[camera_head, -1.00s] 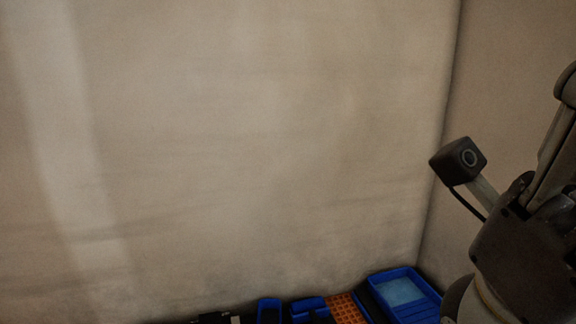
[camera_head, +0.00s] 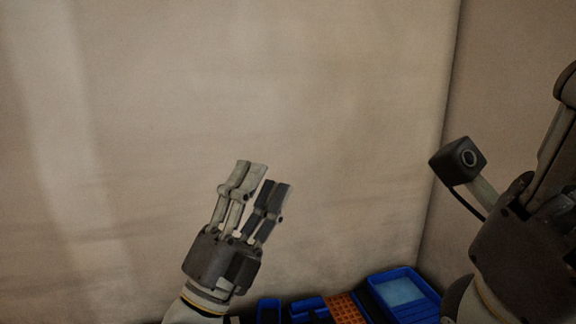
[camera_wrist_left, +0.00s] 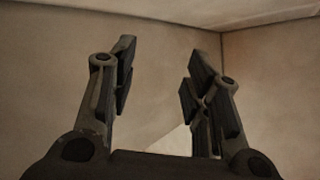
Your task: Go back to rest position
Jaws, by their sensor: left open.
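My left gripper (camera_head: 264,176) is raised in front of the wall in the head view, its fingers pointing up. It is open and empty. The left wrist view shows its two fingers apart (camera_wrist_left: 158,72) with only wall and a pale patch between them. My right gripper (camera_head: 566,88) is at the right edge of the head view, partly cut off, beside its wrist camera. Whether its fingers are open cannot be told. Neither gripper is seen touching anything.
Along the bottom of the head view lie a blue tray (camera_head: 431,293) with a light-blue inside, an orange perforated piece (camera_head: 345,308) and small blue bins (camera_head: 268,311). A plain beige wall (camera_head: 330,110) stands behind, with a corner at the right. The space before the wall is free.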

